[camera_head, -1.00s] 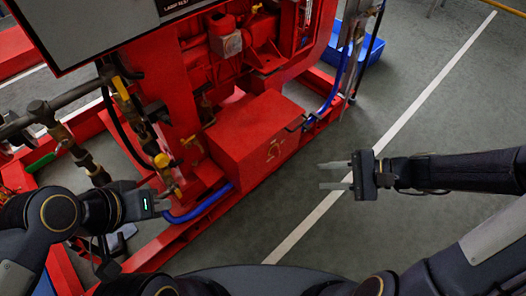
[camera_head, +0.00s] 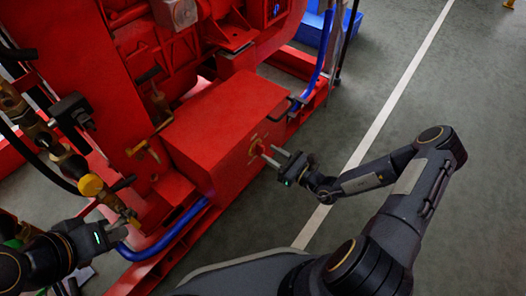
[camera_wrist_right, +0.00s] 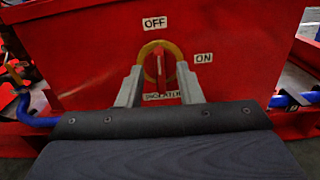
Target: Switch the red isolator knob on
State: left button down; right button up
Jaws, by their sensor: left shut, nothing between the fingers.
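The red isolator knob (camera_wrist_right: 159,66) sits in a yellow ring on the front of a red box (camera_head: 225,125). Its bar stands upright in the right wrist view, toward the OFF label (camera_wrist_right: 155,22); the ON label (camera_wrist_right: 203,58) is to the right. A lower label is partly hidden. In the head view the knob (camera_head: 259,149) is small, at my right fingertips. My right gripper (camera_wrist_right: 159,78) is open, one finger on each side of the knob; I cannot tell whether they touch it. My left gripper (camera_head: 119,234) is shut and empty by the brass valve fittings.
A blue hose (camera_head: 170,236) runs along the red base frame below the box. Pipes and a yellow-capped valve (camera_head: 91,185) stand near my left gripper. The grey floor (camera_head: 420,90) with a white line is clear to the right.

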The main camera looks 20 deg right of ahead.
aim_at(260, 150)
jog(key=x, duration=0.3)
jog(key=shift+w+a+b, duration=0.15)
jog(key=shift+a+b, duration=0.05)
jog(key=shift+b, duration=0.2)
jog(key=shift+c, duration=0.2)
grip_shut()
